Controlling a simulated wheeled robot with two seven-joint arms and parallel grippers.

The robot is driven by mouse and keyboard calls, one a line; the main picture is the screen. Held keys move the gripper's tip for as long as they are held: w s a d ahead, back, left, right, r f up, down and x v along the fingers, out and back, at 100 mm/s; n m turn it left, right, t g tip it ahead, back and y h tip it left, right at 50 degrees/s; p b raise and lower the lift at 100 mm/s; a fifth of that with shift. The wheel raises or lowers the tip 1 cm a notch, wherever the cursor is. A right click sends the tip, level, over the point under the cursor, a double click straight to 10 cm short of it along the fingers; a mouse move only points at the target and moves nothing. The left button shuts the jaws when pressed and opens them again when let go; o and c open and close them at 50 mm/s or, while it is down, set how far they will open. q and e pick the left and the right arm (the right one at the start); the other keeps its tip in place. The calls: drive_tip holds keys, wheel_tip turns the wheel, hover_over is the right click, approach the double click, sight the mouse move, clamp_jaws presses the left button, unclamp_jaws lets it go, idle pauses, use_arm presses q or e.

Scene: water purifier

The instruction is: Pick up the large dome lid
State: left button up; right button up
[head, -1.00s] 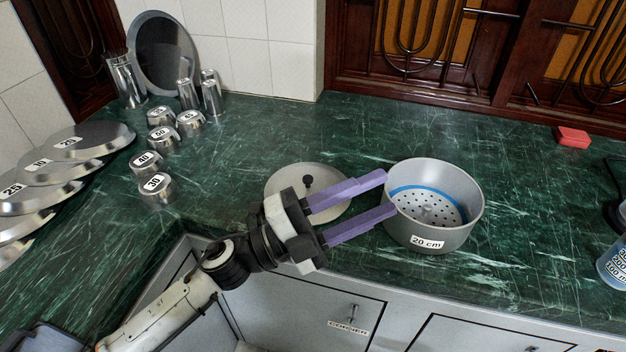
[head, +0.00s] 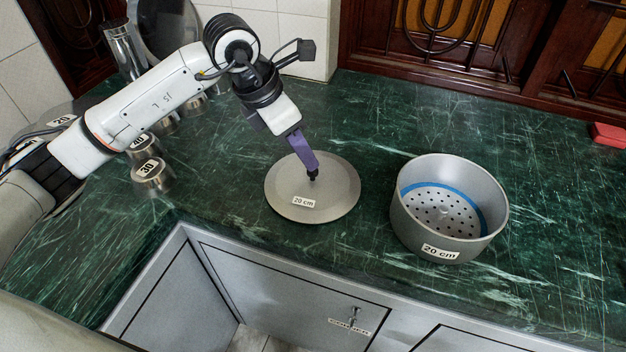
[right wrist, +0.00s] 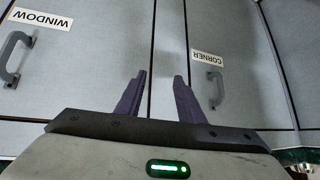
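The large dome lid (head: 335,196) is a round grey metal lid with a "20 cm" label and a small black knob (head: 312,174). It lies on the green counter, left of the pot. My left gripper (head: 311,168) points down from above, with its purple fingers right at the knob. From this angle the fingers overlap, so I cannot tell whether they are closed on the knob. The lid appears flat on the counter. My right gripper (right wrist: 159,88) shows in the right wrist view, open and empty, facing grey cabinet doors.
A grey "20 cm" pot (head: 490,232) with a perforated bottom and blue ring stands right of the lid. Metal cups (head: 151,178) stand at the left under my left arm. A red block (head: 608,135) lies far right. The counter behind the lid is clear.

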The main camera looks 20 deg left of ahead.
sight(313, 178)
use_arm(q)
drive_tip(key=x, duration=0.3)
drive_tip(key=p+x, duration=0.1)
drive_tip(key=x, duration=0.2)
drive_tip(key=shift+a+f, duration=0.1)
drive_tip(key=shift+f, duration=0.3)
drive_tip(key=shift+r, duration=0.1)
clamp_jaws()
